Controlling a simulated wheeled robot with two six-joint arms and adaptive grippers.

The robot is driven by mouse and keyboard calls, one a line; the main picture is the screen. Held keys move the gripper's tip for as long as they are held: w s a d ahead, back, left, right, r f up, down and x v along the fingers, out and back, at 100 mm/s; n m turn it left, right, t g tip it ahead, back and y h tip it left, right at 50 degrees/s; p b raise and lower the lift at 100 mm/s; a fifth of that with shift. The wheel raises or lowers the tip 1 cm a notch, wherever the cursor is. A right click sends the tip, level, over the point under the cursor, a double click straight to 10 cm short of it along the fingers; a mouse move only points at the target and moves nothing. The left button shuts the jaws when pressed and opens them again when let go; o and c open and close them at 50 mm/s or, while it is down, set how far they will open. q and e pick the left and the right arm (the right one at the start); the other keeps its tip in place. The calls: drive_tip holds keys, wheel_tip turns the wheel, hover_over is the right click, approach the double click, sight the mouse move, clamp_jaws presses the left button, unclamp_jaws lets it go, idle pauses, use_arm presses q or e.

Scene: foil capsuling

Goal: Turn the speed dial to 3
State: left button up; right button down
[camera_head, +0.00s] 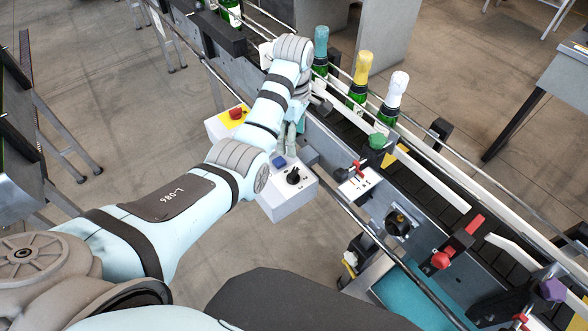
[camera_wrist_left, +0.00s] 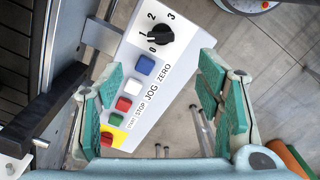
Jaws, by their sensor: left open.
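The speed dial (camera_head: 293,176) is a black knob on the white control box (camera_head: 286,204), with a blue button beside it. In the left wrist view the dial (camera_wrist_left: 159,37) stands near the top, with the marks 0, 1, 2 and 3 around it. Its pointer seems to face the 0 and 1 side, but I cannot tell exactly. My left gripper (camera_wrist_left: 160,98) is open, with green-padded fingers apart on either side of the box. The dial lies beyond the fingertips, and nothing is between them in their grip. In the head view my left gripper (camera_head: 287,140) hangs over the box, partly hidden by my arm.
The box also bears blue, white, red and green buttons (camera_wrist_left: 145,65) and a red stop button (camera_head: 236,113) on yellow. A conveyor (camera_head: 425,172) with foil-topped bottles (camera_head: 360,78) runs beside it. A rail (camera_head: 375,235) passes close to the box. Floor lies open at its lower left.

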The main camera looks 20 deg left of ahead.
sight(293, 172)
use_arm(q)
wheel_tip(293, 172, down, 14)
drive_tip(key=b, duration=0.3)
drive_tip(key=shift+f, duration=0.1)
drive_tip(key=shift+s, duration=0.1)
drive_tip(key=c, duration=1.2)
